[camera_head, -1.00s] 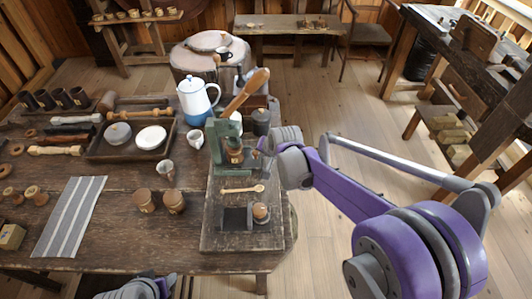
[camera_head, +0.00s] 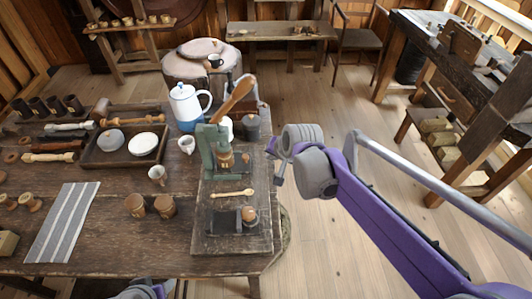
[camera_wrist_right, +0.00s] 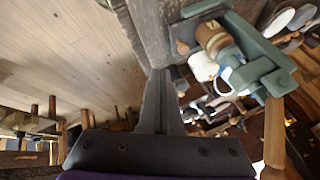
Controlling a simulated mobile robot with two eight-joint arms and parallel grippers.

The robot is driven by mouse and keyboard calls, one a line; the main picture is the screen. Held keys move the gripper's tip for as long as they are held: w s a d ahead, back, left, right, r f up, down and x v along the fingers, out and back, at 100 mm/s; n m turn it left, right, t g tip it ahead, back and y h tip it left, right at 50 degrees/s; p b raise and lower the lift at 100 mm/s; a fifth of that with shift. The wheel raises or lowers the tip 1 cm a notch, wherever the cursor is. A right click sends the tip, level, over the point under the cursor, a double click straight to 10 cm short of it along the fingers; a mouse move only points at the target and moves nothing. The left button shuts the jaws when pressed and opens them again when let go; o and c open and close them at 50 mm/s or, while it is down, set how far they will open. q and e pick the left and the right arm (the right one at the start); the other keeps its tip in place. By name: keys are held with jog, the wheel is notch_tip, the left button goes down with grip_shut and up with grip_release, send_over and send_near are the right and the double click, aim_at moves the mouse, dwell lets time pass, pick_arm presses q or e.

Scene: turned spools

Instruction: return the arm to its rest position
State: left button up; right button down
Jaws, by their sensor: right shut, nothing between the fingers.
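My right gripper (camera_head: 277,174) hangs off the right edge of the table (camera_head: 100,235), pointing down beside the wooden board (camera_head: 232,246). In the right wrist view, its fingers (camera_wrist_right: 158,100) are together with nothing between them. The green press (camera_head: 207,152) stands on the board to its left, apart from it, with a turned wooden spool (camera_head: 225,157) in it. The press also shows in the wrist view (camera_wrist_right: 262,75). Another spool (camera_head: 249,215) stands by a dark square on the board. Only a piece of my left arm shows at the bottom edge; its gripper is out of view.
A wooden spoon (camera_head: 232,193) lies on the board. Open floor (camera_head: 330,245) lies right of the table; a workbench (camera_head: 425,35) stands farther right.

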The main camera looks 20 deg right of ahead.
jog(key=shift+s+r, duration=0.15)
jog(key=shift+r, duration=0.05)
jog(key=s+f+n+g+h+p, duration=0.1)
jog(key=s+n+p, duration=0.3)
jog(key=s, duration=1.9)
jog(key=f+n, duration=0.1)
jog(key=n, duration=0.2)
jog(key=shift+s+a+f+g, duration=0.15)
jog(key=shift+s+g, duration=0.05)
jog(key=shift+g, duration=0.1)
